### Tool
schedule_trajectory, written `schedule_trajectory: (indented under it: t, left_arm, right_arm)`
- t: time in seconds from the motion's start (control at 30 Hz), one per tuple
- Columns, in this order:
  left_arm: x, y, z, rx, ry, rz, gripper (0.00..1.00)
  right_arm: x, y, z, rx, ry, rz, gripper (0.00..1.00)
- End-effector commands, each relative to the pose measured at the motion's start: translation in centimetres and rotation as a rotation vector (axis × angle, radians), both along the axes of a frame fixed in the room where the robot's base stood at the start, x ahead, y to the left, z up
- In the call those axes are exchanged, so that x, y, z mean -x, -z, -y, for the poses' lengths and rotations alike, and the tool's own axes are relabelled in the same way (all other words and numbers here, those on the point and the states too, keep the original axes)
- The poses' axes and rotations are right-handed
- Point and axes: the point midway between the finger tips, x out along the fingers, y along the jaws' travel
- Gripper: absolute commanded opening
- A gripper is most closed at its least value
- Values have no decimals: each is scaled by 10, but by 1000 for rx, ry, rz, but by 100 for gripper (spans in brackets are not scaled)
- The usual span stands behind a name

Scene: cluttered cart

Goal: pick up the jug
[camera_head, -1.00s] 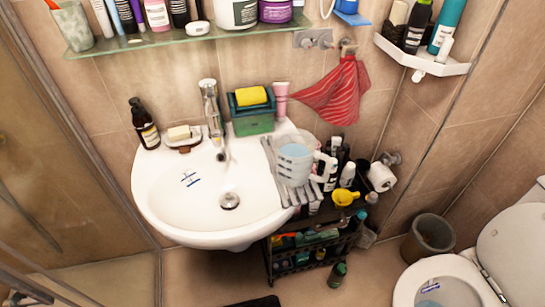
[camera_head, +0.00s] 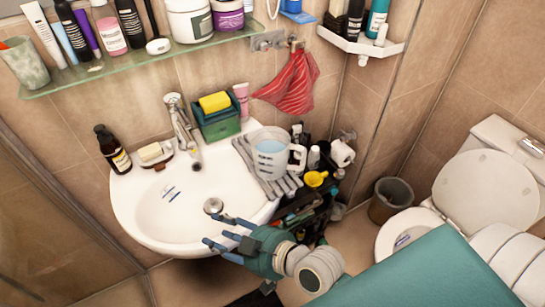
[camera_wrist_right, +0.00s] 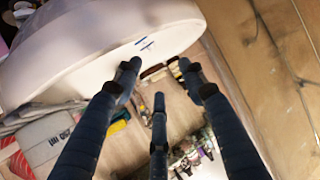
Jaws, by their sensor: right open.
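The jug (camera_head: 268,158) is clear with light blue in it and a pale handle on its right side. It stands upright on a grey striped cloth (camera_head: 283,187) at the right side of the sink. My right gripper (camera_head: 222,238) is in front of the sink basin, below and left of the jug and apart from it. Its three dark blue fingers are spread and empty, also in the right wrist view (camera_wrist_right: 158,84). There, a grey surface marked "250 ml" (camera_wrist_right: 58,140) shows at lower left; I cannot tell whether it is the jug. My left gripper is out of view.
The white sink (camera_head: 150,205) holds a soap dish (camera_head: 155,154), a brown bottle (camera_head: 112,150) and a green sponge box (camera_head: 217,121). A cluttered dark cart (camera_head: 305,220) stands under the jug's side. A glass shelf (camera_head: 130,62) hangs above. A bin (camera_head: 390,200) and toilet (camera_head: 480,190) are right.

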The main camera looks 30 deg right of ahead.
Motion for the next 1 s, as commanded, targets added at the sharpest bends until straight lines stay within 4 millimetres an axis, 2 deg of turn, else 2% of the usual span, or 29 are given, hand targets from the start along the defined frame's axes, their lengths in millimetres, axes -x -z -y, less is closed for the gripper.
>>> schedule_trajectory:
  t: [0.13,0.23,0.33,0.4,0.47,0.53,0.6,0.7,0.87,1.0]
  left_arm:
    - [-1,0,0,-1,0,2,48]
    - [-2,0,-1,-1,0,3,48]
    - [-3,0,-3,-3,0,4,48]
    - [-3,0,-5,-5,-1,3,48]
    - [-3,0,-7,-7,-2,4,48]
    - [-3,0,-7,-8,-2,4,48]
    - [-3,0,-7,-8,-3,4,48]
    - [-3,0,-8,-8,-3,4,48]
    - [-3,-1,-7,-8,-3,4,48]
    - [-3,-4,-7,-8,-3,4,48]
  right_arm:
    - [-28,-36,-10,-94,45,190,41]
    - [-49,-65,-2,-160,136,341,41]
    - [-67,-87,26,-205,302,482,41]
    - [-74,-92,57,-210,454,553,41]
    - [-76,-88,87,-195,599,587,41]
    - [-72,-75,122,-152,767,597,41]
    - [-61,-56,153,-94,918,579,41]
    - [-43,-31,186,-5,1085,534,41]
    - [-22,-8,211,88,1221,473,41]
    - [-29,-6,225,106,1243,464,41]
